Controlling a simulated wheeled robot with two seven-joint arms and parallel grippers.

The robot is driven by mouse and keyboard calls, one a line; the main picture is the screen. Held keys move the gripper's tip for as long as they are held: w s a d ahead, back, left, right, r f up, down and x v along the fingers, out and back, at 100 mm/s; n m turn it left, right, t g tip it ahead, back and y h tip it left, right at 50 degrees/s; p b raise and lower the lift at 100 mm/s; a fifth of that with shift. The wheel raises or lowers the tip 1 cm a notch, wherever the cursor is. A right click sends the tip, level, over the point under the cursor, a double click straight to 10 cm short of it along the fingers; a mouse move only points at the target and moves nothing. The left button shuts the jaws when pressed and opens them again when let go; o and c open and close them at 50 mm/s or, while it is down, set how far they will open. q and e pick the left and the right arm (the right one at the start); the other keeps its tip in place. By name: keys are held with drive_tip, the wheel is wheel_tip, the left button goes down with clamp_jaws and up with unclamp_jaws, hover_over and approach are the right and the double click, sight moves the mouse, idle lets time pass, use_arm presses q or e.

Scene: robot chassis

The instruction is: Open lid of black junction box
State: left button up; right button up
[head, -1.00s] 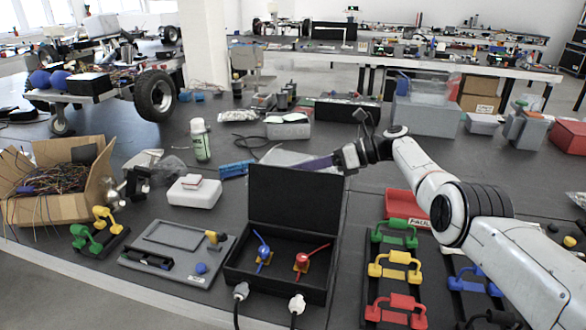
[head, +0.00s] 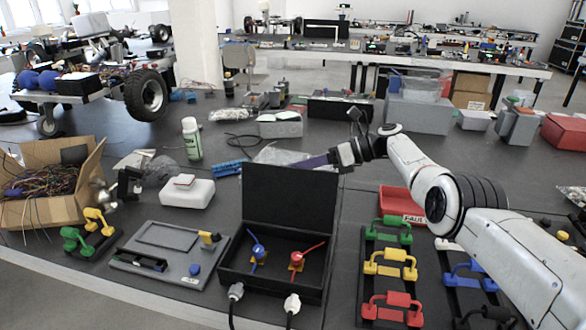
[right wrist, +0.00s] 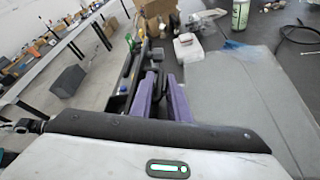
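The black junction box (head: 228,277) stands on the dark table in the middle front of the head view. Its lid (head: 289,198) stands upright at the back edge, so the box is open. Inside are a blue lever (head: 257,250) and a red lever (head: 298,260) on yellow bases. My right gripper (head: 316,161) is behind the lid, near its top edge; its tips are partly hidden, and I cannot tell whether they touch the lid. In the right wrist view its two purple fingers (right wrist: 163,78) show a narrow gap with nothing clearly held. My left gripper is not in view.
A grey panel (head: 165,242) lies left of the box. Green, yellow and red handles (head: 391,262) stand to its right. A white box (head: 187,194), a blue piece (head: 228,168) and a cardboard box of wires (head: 88,185) are farther left. A red bin (head: 402,202) sits behind the handles.

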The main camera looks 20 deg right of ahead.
drive_tip(key=p+v, duration=0.1)
drive_tip(key=v, duration=0.9)
drive_tip(key=shift+p, duration=0.35)
